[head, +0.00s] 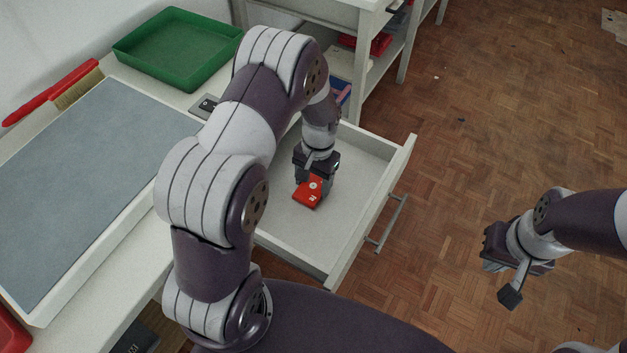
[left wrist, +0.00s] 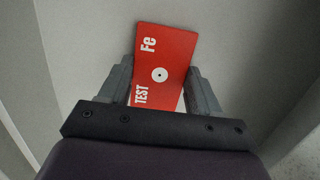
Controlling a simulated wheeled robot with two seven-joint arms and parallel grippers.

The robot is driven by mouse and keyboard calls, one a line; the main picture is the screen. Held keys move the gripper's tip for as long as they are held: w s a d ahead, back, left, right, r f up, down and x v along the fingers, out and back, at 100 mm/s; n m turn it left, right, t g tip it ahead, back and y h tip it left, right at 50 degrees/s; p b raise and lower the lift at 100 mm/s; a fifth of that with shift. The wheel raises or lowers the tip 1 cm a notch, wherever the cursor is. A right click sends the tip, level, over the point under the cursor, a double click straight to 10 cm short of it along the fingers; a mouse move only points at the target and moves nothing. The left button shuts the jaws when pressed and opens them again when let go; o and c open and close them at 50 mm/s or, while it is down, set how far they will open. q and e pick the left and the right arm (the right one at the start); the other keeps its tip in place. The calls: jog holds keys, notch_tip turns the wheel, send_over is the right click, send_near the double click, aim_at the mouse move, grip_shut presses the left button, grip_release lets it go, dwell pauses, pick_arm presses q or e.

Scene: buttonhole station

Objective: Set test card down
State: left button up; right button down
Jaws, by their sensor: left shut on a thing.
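The test card (head: 309,193) is a red card with a white disc and white lettering. In the left wrist view the card (left wrist: 165,60) shows the words "TEST" and "Fe". My left gripper (head: 314,184) is shut on the card inside the open drawer (head: 290,225). Its two grey fingers also show in the left wrist view (left wrist: 160,90), one on each side of the card. I cannot tell whether the card touches the drawer floor. My right gripper (head: 510,280) hangs over the wooden floor at the right, apart from the card; its fingertips are not clear.
The drawer has low white walls and a metal handle (head: 390,224); the floor around the card looks bare. A green tray (head: 178,48), a red-handled brush (head: 55,91) and a grey mat (head: 90,180) lie on the bench at left. A shelf unit (head: 385,60) stands behind.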

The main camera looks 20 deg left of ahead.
pick_arm(q)
jog(key=shift+w, duration=0.1)
jog(key=shift+f, duration=0.15)
jog(key=o, duration=1.1)
